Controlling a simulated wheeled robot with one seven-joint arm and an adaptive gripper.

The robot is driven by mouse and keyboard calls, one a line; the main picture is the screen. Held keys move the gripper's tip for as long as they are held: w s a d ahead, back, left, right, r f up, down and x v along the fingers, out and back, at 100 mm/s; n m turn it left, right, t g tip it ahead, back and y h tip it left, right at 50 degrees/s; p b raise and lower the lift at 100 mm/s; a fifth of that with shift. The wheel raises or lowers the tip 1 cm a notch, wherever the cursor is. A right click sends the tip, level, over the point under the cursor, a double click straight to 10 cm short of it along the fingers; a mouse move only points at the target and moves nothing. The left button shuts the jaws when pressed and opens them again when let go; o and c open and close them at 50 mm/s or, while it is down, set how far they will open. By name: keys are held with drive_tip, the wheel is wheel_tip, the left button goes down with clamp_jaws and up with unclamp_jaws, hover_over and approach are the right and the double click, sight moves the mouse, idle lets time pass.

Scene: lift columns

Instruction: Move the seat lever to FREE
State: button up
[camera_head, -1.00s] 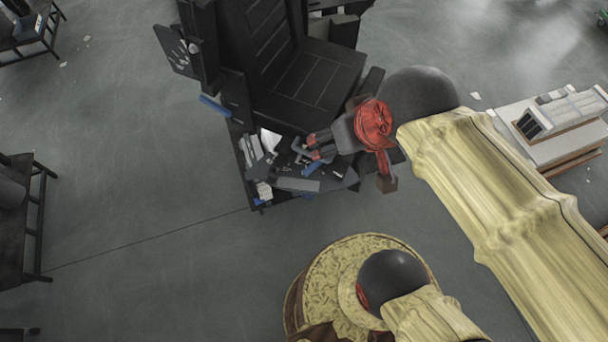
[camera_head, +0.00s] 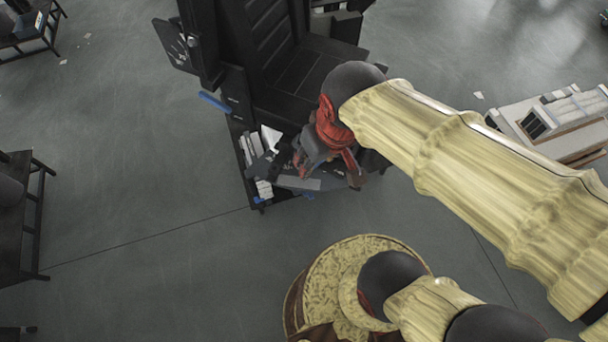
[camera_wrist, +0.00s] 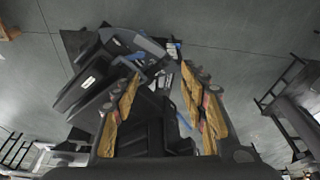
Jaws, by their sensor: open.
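A black high-backed chair (camera_head: 300,75) stands at top centre in the head view. A blue bar (camera_head: 213,102) sticks out from its left side panel; I cannot tell whether this is the seat lever. No FREE marking can be read. My gripper (camera_head: 302,166) is over the cluttered platform in front of the seat, partly hidden by my wrist. In the wrist view my gripper (camera_wrist: 161,72) is open, its two tan fingers wide apart with nothing visibly held. Dark chair parts (camera_wrist: 148,125) show between and beyond the fingers.
White and grey pieces lie on the dark platform (camera_head: 258,190) at the chair's foot. A dark bench (camera_head: 25,215) stands at the left, and a white model building (camera_head: 550,125) at the right. The grey floor (camera_head: 130,160) left of the chair is clear.

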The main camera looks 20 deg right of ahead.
drive_tip(key=a+f+g, duration=0.1)
drive_tip(key=f, duration=0.2)
drive_tip(key=w+a+f+n+g+b, duration=0.1)
drive_tip(key=f, duration=0.2)
drive_tip(key=a+f+n+h+b, duration=0.1)
drive_tip(key=f, duration=0.2)
drive_tip(key=shift+w+f+g, duration=0.2)
drive_tip(key=shift+g, duration=0.2)
drive_tip(key=shift+c, duration=0.4)
drive_tip(key=w+d+f+n+g+h+b, duration=0.2)
drive_tip(key=f+n+h+b, duration=0.75)
drive_tip(key=f, duration=2.25)
drive_tip(key=w+f+n+t+h+p, duration=0.3)
drive_tip(key=w+f+n+t+h, duration=0.15)
drive_tip(key=n+h, duration=0.2)
drive_tip(key=w+a+r+n+t, duration=0.2)
drive_tip(key=w+r+n+t, duration=0.15)
drive_tip(key=w, duration=0.55)
drive_tip(key=shift+m+t, duration=0.35)
drive_tip(key=shift+t, duration=0.05)
drive_tip(key=x, duration=0.2)
drive_tip(key=b+x, duration=0.1)
drive_tip(key=x, duration=0.1)
drive_tip(key=b+x, duration=0.1)
drive_tip(key=x, duration=0.2)
drive_tip(key=shift+d+f, duration=0.15)
drive_tip(key=shift+f, duration=0.2)
drive_tip(key=shift+c, duration=0.6)
drive_tip(key=c, duration=0.8)
clamp_jaws()
